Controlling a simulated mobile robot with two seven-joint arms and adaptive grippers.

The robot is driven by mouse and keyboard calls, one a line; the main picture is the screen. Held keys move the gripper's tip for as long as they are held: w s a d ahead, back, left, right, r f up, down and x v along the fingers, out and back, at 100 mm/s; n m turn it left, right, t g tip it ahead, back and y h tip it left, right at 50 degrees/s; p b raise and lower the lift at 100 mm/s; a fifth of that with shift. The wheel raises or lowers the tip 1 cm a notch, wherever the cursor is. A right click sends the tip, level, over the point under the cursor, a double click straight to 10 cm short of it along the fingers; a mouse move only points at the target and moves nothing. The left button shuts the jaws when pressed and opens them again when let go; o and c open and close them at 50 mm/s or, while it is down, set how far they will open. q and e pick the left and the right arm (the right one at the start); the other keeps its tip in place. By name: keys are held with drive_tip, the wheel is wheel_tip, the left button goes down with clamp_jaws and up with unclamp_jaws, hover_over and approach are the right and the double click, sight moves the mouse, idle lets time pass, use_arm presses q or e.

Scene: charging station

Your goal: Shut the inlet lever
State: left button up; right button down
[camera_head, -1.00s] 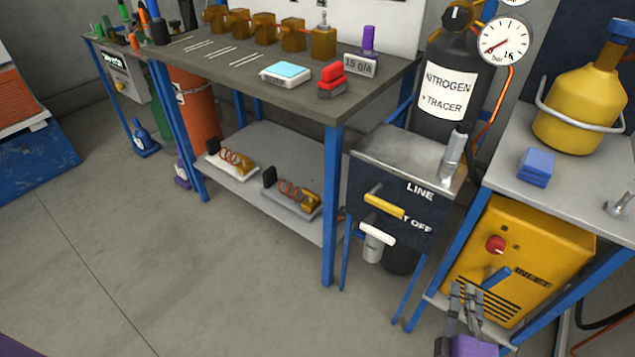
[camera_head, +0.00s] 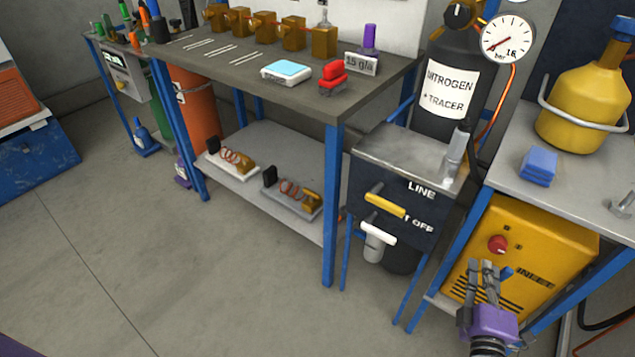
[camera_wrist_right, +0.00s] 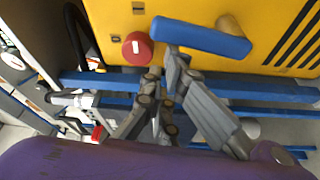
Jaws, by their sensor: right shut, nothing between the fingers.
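The yellow recovery unit (camera_head: 545,255) stands on the lower shelf at the right and has a partly covered label, a red knob (camera_head: 497,244) and a blue lever (camera_head: 507,272). In the right wrist view the blue lever (camera_wrist_right: 200,37) lies nearly level, slightly tilted, on a brass stem (camera_wrist_right: 229,25). My right gripper (camera_head: 484,265) is in front of the unit, shut and empty, and hides part of the lever in the head view. Its fingertips (camera_wrist_right: 166,68) are close to the lever's left end; I cannot tell whether they touch. My left gripper is not in view.
A dark panel (camera_head: 365,225) with a yellow lever (camera_head: 386,206) and a white handle (camera_head: 378,234) stands left of the unit. Blue frame legs flank the unit. A yellow cylinder (camera_head: 580,105) stands on the table above.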

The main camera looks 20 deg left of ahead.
sight(501, 279)
drive_tip(key=shift+d, duration=0.1)
drive_tip(key=d+m+b, duration=0.1)
drive_tip(key=m, duration=0.1)
drive_tip(key=s+d+m+t+h+b, duration=0.1)
drive_tip(key=d+m, duration=0.1)
drive_tip(key=m, duration=0.1)
drive_tip(key=shift+d+r, duration=0.1)
drive_tip(key=s+d+f+m+t+h+b, duration=0.1)
drive_tip(key=d+f+m+h+b, duration=0.2)
drive_tip(key=m, duration=1.2)
drive_tip(key=shift+s+d+f+h+b, duration=0.4)
drive_tip(key=shift+d+h+b, duration=0.3)
drive_tip(key=shift+d+h, duration=0.9)
